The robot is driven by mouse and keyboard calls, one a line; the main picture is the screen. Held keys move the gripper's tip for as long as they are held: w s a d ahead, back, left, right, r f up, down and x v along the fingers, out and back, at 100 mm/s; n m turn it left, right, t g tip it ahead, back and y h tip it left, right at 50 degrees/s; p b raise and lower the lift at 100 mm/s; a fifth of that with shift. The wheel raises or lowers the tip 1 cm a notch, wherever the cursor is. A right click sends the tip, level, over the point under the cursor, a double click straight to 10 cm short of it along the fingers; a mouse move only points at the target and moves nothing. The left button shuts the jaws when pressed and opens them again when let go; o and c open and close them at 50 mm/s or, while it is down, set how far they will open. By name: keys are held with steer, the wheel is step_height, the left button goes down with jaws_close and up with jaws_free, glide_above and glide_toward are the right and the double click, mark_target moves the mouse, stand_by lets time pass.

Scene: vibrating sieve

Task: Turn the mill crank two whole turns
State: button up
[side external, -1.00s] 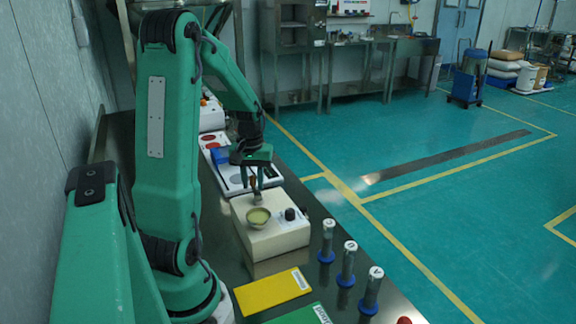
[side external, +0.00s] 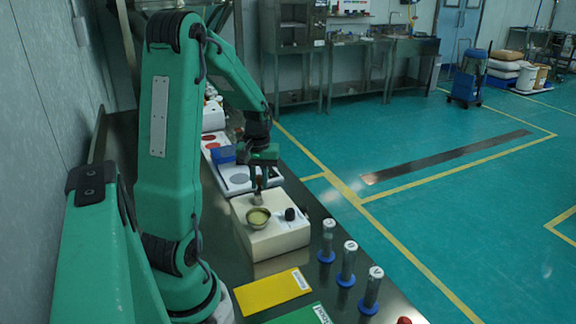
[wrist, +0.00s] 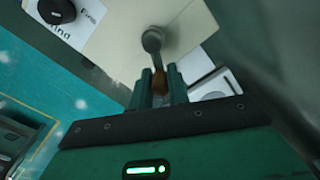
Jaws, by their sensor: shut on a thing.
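In the side view the crank is small, behind the bowl. My gripper (side external: 259,179) points down above the back of the mill. In the wrist view my gripper (wrist: 160,88) has its two green fingers closed around the brown handle. The fingers hide part of the handle.
A yellow plate (side external: 272,291) and a green plate lie in front of the mill. Several blue-based cylinders, one of them here (side external: 347,262), stand along the right bench edge. A white panel with a grey disc (side external: 238,176) and a blue block (side external: 222,154) are behind the mill.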

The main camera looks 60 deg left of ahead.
steer(key=shift+w, duration=0.25)
